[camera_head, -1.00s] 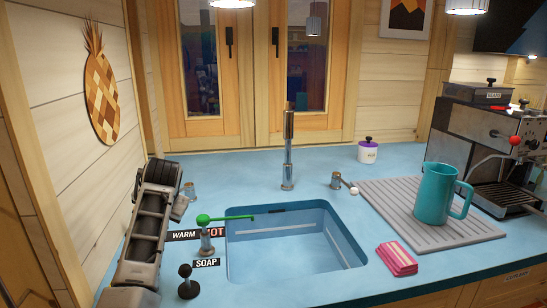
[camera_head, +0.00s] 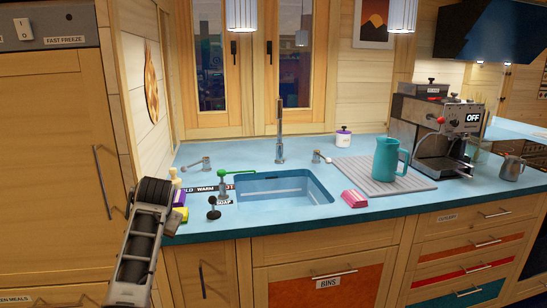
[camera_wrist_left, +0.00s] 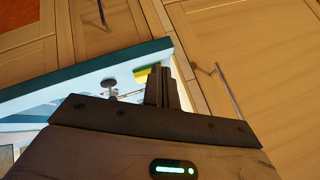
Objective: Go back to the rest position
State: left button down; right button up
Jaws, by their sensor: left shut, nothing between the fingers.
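My left gripper (camera_wrist_left: 161,72) shows in the left wrist view with its two fingers together and nothing between them. Beyond its fingertips is the front edge of the blue counter (camera_wrist_left: 100,66), with a yellow and green sponge on it. In the head view my left arm stands at the lower left, in front of the counter's left end (camera_head: 200,236); its fingers are mostly hidden there. My right gripper is in neither view.
A tall wooden cabinet (camera_head: 55,160) stands at the left. Drawers line the counter front.

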pick_arm(q)
jog(key=s+d+f+t+h, duration=0.1)
jog(key=s+f, duration=0.3)
jog(key=f, duration=0.3)
jog(key=s+d+f+m+h, duration=0.1)
jog(key=s+f, duration=0.3)
jog(key=f, duration=0.3)
jog(key=s+d+f+t, duration=0.1)
jog(key=s+f, duration=0.3)
jog(key=f, duration=0.3)
jog(key=s+d+f+h, duration=0.1)
jog(key=s+d, duration=0.2)
jog(key=s, duration=0.4)
jog(key=s+d+f+h, duration=0.2)
jog(key=s+d, duration=0.1)
jog(key=s, duration=0.5)
jog(key=s+d+f+t+h, duration=0.1)
jog(key=s+d+h, duration=0.1)
jog(key=s, duration=0.5)
jog(key=shift+s+d+f, duration=0.25)
jog(key=shift+s+d, duration=0.1)
jog(key=shift+d, duration=0.55)
